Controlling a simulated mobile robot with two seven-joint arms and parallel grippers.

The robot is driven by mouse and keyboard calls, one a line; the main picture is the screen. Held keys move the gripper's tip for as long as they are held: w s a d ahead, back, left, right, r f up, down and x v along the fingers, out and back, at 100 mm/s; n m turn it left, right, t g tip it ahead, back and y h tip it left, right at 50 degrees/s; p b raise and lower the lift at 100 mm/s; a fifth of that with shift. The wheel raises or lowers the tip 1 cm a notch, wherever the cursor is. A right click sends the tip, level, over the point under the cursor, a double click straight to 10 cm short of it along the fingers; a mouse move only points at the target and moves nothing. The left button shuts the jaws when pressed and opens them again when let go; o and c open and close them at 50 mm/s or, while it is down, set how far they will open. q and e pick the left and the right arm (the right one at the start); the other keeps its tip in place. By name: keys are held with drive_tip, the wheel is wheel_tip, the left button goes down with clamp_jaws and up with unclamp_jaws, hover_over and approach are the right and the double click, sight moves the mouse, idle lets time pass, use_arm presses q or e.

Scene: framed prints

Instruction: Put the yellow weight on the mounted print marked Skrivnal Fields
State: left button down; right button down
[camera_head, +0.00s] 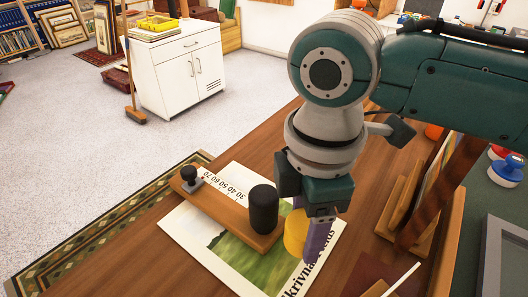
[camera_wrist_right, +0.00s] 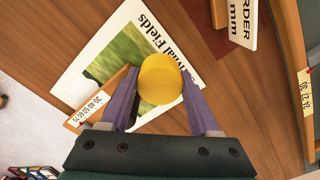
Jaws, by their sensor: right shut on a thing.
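The mounted print marked Skrivnal Fields (camera_head: 191,233) lies on the wooden table, a cream sheet with a green landscape; it also shows in the right wrist view (camera_wrist_right: 85,65). My right gripper (camera_head: 308,238), with purple fingers, is shut on the yellow weight (camera_head: 294,232), a short cylinder. In the right wrist view the yellow weight (camera_wrist_right: 160,80) sits between the fingers, over the print's lettered edge and hiding part of the title. I cannot tell whether it touches the print. My left gripper is not in view.
A wooden bar (camera_head: 222,207) with a black cylinder (camera_head: 263,209), a small black knob (camera_head: 189,173) and a number scale lies across the print, close beside the weight. A wooden rack (camera_head: 402,207) stands at right. A white cabinet (camera_head: 182,72) stands on the floor behind.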

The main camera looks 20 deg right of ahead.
sight(302, 242)
drive_tip(key=shift+f+b, duration=0.5)
drive_tip(key=shift+f, duration=1.45)
drive_tip(key=shift+c, duration=2)
unclamp_jaws()
drive_tip(key=shift+f, duration=0.15)
